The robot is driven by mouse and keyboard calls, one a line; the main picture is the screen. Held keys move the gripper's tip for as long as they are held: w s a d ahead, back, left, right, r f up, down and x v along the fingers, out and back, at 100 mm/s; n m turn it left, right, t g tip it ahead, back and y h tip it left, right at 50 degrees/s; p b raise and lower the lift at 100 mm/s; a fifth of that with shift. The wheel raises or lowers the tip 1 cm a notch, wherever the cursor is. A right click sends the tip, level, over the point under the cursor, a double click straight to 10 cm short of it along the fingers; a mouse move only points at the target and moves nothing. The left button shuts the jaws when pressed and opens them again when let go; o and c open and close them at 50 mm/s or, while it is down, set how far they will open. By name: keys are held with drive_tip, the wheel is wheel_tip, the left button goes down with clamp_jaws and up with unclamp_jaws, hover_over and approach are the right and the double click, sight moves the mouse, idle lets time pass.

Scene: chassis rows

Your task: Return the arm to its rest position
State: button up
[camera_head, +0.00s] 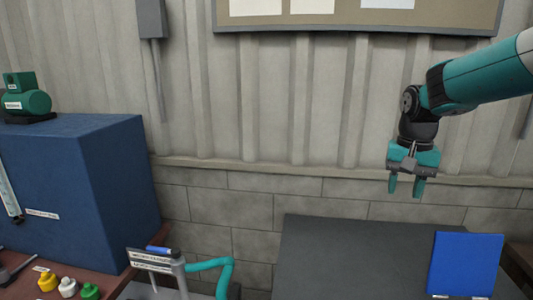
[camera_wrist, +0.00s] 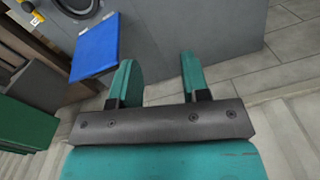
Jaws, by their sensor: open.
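My gripper (camera_head: 405,187) hangs from my teal arm at the upper right in the head view, its fingers pointing down in front of the wall. It is open and empty, and it is above and apart from the dark grey surface below. In the wrist view my gripper (camera_wrist: 157,82) shows two teal fingers with a clear gap between them. Nothing is between the fingers.
A blue panel (camera_head: 465,264) stands at the right of the dark grey surface (camera_head: 345,250). A large blue cabinet (camera_head: 75,180) with a green device (camera_head: 27,101) stands left. Yellow, white and green knobs (camera_head: 67,287) are lower left. A noticeboard (camera_head: 340,18) hangs above.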

drive_tip(key=s+a+f+n+y+b, duration=0.1)
drive_tip(key=s+a+n, duration=0.3)
drive_tip(key=s, duration=0.5)
drive_tip(key=s+a+f+n+y+b, duration=0.1)
drive_tip(key=s+a+f+n+b, duration=0.1)
drive_tip(key=s+a, duration=0.4)
drive_tip(key=s+a+f+n+y+b, duration=0.2)
drive_tip(key=s+a+n, duration=0.3)
drive_tip(key=s, duration=0.9)
drive_tip(key=shift+s+f+n+b, duration=0.15)
drive_tip(key=shift+f+n+b, duration=0.15)
drive_tip(key=shift+f+n, duration=0.4)
drive_tip(key=shift+o, duration=0.4)
